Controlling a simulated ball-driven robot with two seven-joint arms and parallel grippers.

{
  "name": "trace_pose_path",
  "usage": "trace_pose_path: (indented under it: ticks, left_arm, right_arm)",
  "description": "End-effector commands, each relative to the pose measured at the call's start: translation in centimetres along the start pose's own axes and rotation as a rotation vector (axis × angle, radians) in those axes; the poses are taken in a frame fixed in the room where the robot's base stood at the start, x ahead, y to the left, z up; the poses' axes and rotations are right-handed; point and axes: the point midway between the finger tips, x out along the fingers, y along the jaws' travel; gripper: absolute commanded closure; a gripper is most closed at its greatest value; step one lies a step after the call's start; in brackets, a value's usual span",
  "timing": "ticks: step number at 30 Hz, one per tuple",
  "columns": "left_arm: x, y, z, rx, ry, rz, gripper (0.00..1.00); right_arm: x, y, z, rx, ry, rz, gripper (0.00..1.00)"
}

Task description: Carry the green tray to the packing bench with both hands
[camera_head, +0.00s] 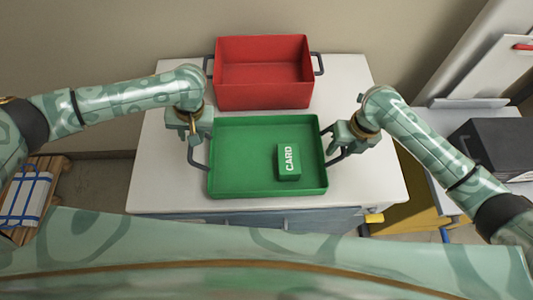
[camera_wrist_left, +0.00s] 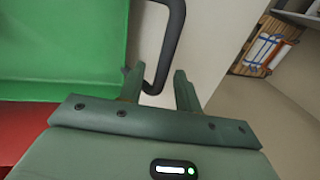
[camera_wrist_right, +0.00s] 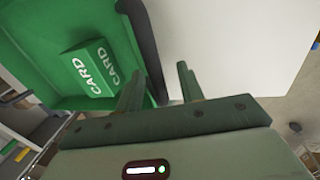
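The green tray (camera_head: 235,185) sits on the white table top in front of the red tray. A green box marked CARD (camera_head: 288,160) lies inside it, right of the middle. The tray has a dark loop handle on each side. My left gripper (camera_head: 192,138) is at the left handle; in the left wrist view the handle (camera_wrist_left: 172,45) runs between its open fingers. My right gripper (camera_head: 338,143) is at the right handle; in the right wrist view the handle (camera_wrist_right: 143,40) passes between its open fingers, nearer the left one. Contact with either handle cannot be told.
The red tray (camera_head: 262,95) with dark handles stands close behind the green tray. The white table (camera_head: 160,185) has free room on both sides. A dark box (camera_head: 495,145) stands on a surface at the right. A wooden pallet (camera_head: 40,190) with a white-and-blue load lies at the left.

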Motion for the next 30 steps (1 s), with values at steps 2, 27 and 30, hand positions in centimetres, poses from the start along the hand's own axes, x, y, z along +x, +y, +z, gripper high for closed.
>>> trace_pose_path:
  ticks: [2, 27, 30]
  left_arm:
    - [0.5, 0.01, 0.06, 0.0, -0.001, -0.001, 0.67]
    - [0.66, 0.02, -0.02, 0.0, 0.001, 0.001, 1.0]
    - [0.24, -0.07, -0.03, 0.0, 0.002, 0.001, 1.0]
  right_arm:
    - [0.5, 0.0, -0.05, 0.002, 0.001, 0.001, 0.62]
    - [0.67, 0.03, 0.01, 0.0, -0.001, 0.0, 1.0]
    - [0.25, 0.11, 0.03, 0.0, -0.002, 0.0, 1.0]
